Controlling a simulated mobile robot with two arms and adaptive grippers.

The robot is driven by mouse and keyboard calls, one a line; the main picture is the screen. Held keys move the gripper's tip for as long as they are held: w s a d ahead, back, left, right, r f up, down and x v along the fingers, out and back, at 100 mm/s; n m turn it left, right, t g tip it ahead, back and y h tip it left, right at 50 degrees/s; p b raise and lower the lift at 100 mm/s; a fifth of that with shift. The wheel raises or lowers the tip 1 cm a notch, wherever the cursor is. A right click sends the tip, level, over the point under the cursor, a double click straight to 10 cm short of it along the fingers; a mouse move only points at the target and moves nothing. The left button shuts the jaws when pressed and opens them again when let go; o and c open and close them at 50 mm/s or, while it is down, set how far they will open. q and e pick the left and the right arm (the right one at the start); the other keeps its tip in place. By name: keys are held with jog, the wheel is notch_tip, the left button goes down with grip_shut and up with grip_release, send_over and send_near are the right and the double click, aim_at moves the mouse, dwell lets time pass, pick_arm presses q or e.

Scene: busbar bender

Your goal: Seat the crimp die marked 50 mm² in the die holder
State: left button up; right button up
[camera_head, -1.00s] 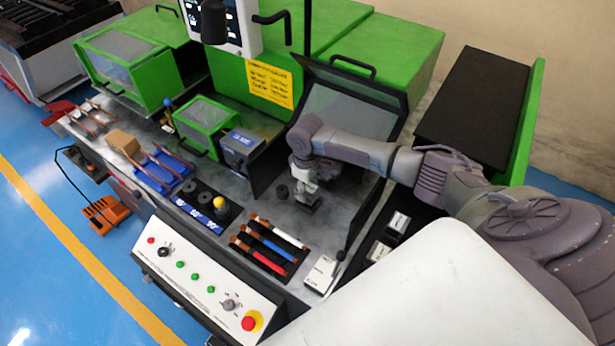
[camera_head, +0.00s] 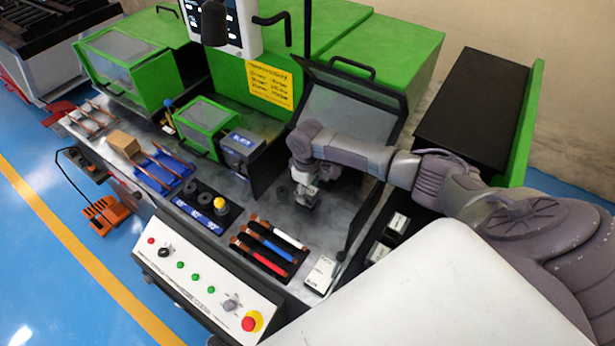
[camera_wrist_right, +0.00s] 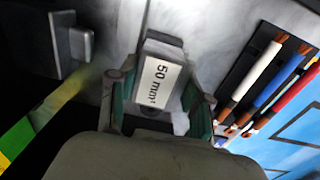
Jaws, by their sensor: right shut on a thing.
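The crimp die marked 50 mm² (camera_wrist_right: 160,82) is a dark grey block with a white label, seen close up in the right wrist view. My right gripper (camera_wrist_right: 158,108) is shut on it, with a green-padded finger on each side. In the head view my right gripper (camera_head: 307,190) points down over the grey worktop, in front of the open clear-windowed guard (camera_head: 345,115). The die is mostly covered by the gripper there. I cannot make out the die holder clearly, nor whether the die touches it. My left gripper is not in view.
Two black blocks with white labels (camera_head: 397,222) sit in a dark tray at right. A control panel (camera_head: 205,285) with a red stop button runs along the front edge.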

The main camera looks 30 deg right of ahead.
aim_at(307, 190)
jog(key=shift+f+b, duration=0.5)
jog(key=shift+f, duration=0.65)
jog(key=o, duration=1.4)
jog(key=shift+c, duration=0.2)
notch_tip(307, 190, up, 12)
jog(key=shift+a, duration=0.15)
